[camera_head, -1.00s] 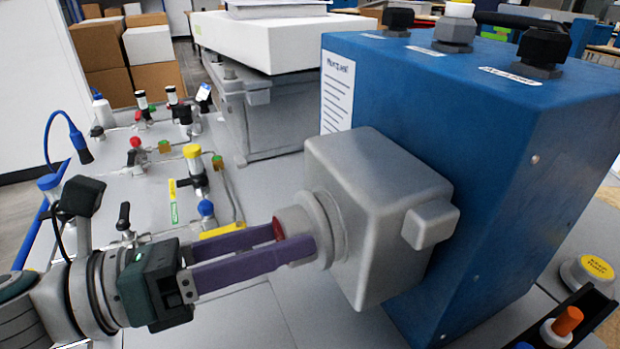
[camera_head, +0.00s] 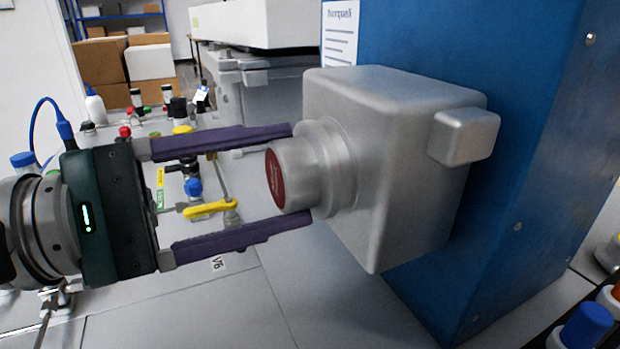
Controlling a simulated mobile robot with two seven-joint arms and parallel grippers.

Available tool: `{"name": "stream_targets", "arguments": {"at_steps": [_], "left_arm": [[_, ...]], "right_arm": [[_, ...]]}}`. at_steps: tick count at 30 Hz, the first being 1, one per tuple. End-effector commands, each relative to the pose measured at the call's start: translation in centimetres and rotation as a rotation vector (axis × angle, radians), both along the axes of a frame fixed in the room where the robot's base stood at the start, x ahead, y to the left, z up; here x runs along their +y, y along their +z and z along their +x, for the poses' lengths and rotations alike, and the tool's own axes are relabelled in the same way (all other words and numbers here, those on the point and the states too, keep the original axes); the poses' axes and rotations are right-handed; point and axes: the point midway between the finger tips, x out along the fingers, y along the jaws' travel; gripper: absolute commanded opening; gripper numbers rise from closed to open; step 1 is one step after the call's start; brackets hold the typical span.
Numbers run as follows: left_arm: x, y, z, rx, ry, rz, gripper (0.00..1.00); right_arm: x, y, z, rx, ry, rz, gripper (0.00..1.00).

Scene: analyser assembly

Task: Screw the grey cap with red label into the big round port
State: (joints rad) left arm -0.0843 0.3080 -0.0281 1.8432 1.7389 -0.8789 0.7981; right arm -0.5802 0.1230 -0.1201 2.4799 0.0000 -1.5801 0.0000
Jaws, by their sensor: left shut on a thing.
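The grey cap (camera_head: 296,172) has a dark red label on its outer face. It sits in line with the big round port (camera_head: 341,166) on the side of a grey metal housing (camera_head: 415,160). The cap meets the port's ring; I cannot tell how deep it sits. My left gripper (camera_head: 299,172) comes in from the left. Its two long purple fingers lie above and below the cap, shut on its sides near the tips. The label faces back towards the palm. My right gripper is not in view.
The housing is fixed to a large blue analyser box (camera_head: 530,130) at the right. Behind the gripper are small valves, a yellow lever (camera_head: 208,208) and several bottles on the grey bench. A blue cap (camera_head: 586,326) shows at the bottom right corner.

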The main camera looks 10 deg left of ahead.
Motion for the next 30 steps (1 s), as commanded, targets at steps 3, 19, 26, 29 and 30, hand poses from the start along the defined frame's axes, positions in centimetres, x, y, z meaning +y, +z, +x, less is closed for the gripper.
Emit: {"name": "stream_targets", "arguments": {"at_steps": [3,19,26,29,30], "left_arm": [[-0.2,-0.3,-0.1,-0.113,-0.007,0.069,0.00],[-0.2,0.2,-0.1,-0.434,-0.006,0.286,0.00],[-0.2,0.2,-0.1,-0.432,-0.006,0.285,0.75],[-0.2,0.2,-0.1,-0.431,-0.004,0.286,0.86],[-0.1,0.1,-0.1,-0.430,-0.003,0.285,0.91]], "right_arm": [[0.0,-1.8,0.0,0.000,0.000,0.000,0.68],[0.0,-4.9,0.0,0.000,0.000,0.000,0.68],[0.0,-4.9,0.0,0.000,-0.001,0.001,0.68],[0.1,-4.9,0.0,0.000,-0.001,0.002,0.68],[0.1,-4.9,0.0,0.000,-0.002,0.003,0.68]]}}
